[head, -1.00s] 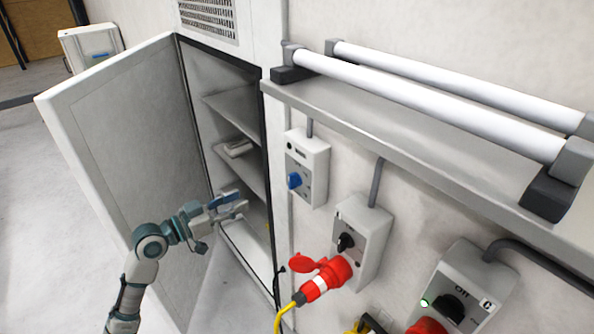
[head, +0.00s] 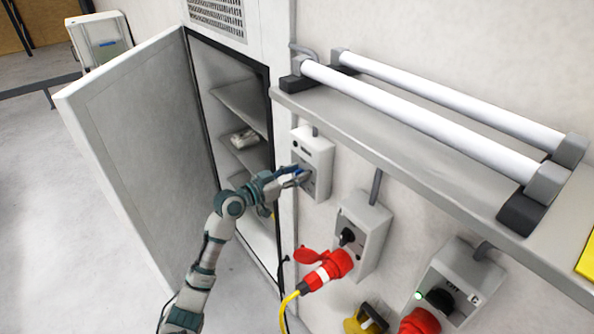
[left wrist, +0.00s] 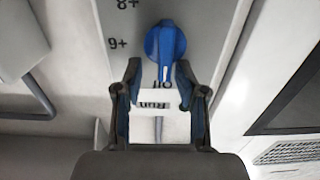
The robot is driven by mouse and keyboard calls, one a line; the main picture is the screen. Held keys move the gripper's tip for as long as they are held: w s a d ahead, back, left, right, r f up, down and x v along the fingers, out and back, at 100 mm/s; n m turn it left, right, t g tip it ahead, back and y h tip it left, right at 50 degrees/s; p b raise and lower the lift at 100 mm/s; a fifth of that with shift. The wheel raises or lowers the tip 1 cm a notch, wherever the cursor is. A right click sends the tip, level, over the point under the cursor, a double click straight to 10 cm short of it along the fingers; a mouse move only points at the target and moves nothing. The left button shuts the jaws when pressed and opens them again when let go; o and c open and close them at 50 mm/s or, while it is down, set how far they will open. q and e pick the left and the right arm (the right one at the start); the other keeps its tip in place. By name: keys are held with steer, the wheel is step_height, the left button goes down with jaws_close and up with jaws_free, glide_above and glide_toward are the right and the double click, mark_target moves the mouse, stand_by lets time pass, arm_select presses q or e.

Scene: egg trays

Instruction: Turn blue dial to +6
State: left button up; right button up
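The blue dial (left wrist: 165,45) is on the front of a grey wall box (head: 316,160). In the left wrist view its pointer ridge faces the gripper, toward a mark that looks like "0". In the head view the dial is mostly covered by my left gripper (head: 296,176), which is right at the box. In the left wrist view my left gripper (left wrist: 162,85) has its fingers apart, with the dial's lower end between or just beyond the tips. Contact cannot be told. My right gripper is not in view.
An open white cabinet door (head: 135,150) stands left of my left arm. Right of the dial box are a box with a black knob (head: 347,236) and red plug (head: 330,268), and another switch box (head: 455,285). A grey ledge (head: 400,145) with white tubes runs above.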

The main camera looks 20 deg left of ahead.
arm_select(q)
steer(key=shift+a, duration=0.2)
steer(key=shift+w+a+f, duration=0.1)
steer(key=shift+w+a, duration=0.05)
steer(key=shift+a, duration=0.2)
steer(key=shift+c, duration=0.9)
steer(key=c, duration=0.4)
jaws_close()
steer(key=shift+d, duration=0.35)
steer(key=shift+a, duration=0.1)
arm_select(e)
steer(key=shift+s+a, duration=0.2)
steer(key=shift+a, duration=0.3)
